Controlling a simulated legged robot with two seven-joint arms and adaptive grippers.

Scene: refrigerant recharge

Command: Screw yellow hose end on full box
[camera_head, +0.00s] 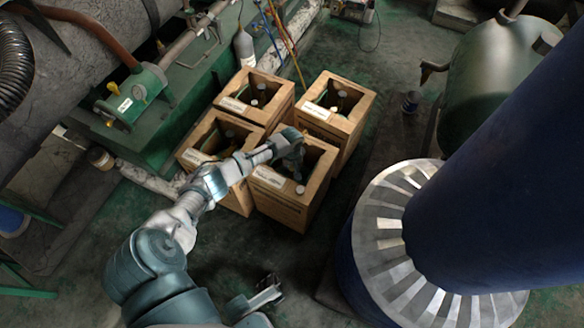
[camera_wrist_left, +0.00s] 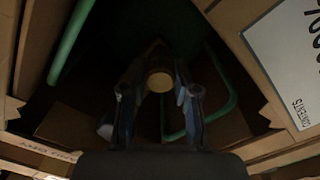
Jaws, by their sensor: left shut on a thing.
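Several open cardboard boxes stand together on the floor. My left gripper (camera_head: 290,146) is over the opening of the front right box (camera_head: 283,200). In the left wrist view, its two fingers (camera_wrist_left: 160,100) point down into a dark box and close on a small round yellowish piece (camera_wrist_left: 160,81), seemingly the yellow hose end. Whether this piece touches a valve below is hidden in shadow. Green tubular handles (camera_wrist_left: 72,40) show inside the box. My right gripper (camera_head: 268,291) is low at the bottom of the head view, away from the boxes; its jaw opening is unclear.
The other boxes (camera_head: 337,105) stand close behind and beside it. Hoses (camera_head: 285,35) run down behind them, near a grey bottle (camera_head: 243,47). Green machinery (camera_head: 150,125) is at left, and a large blue column (camera_head: 490,190) at right.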

